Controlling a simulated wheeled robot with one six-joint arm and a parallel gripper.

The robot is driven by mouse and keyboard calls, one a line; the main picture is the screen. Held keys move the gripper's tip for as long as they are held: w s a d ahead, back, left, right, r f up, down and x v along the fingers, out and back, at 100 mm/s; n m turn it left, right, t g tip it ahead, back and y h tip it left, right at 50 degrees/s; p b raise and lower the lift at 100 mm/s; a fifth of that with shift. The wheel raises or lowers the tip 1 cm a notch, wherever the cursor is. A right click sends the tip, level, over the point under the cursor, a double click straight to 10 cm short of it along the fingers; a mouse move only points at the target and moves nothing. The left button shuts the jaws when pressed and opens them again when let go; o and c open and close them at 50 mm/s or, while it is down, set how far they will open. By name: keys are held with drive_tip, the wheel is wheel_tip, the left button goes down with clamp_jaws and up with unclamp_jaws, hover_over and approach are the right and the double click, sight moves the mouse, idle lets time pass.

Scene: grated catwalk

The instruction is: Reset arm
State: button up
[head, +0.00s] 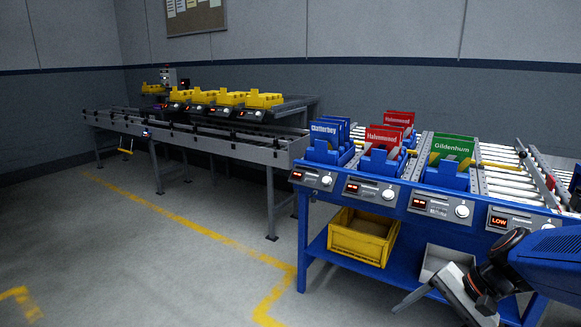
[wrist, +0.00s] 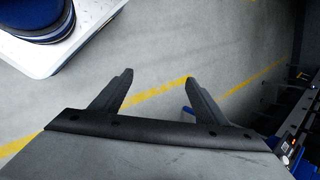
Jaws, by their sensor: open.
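My gripper (wrist: 158,85) shows in the wrist view with its two dark fingers spread apart. Nothing is between them, only grey floor and a yellow painted line farther below. In the head view my arm is at the lower right, in front of the blue bench (head: 306,225).
The blue bench carries blue holders with blue (head: 325,134), red (head: 384,138) and green (head: 452,147) cards. A yellow crate (head: 362,250) and a pale bin (head: 440,262) sit on its lower shelf. A grey conveyor (head: 225,142) stands behind. The floor at left is clear.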

drive_tip(key=s+d+r+n+t+h, duration=0.1)
drive_tip(key=s+r+n+t+h, duration=0.1)
drive_tip(key=s+r+n+h, duration=0.3)
drive_tip(key=shift+s+r+n+t+h, duration=0.25)
drive_tip(key=shift+s+n+h, duration=0.65)
drive_tip(key=shift+n, duration=1.5)
drive_tip(key=shift+s, duration=0.15)
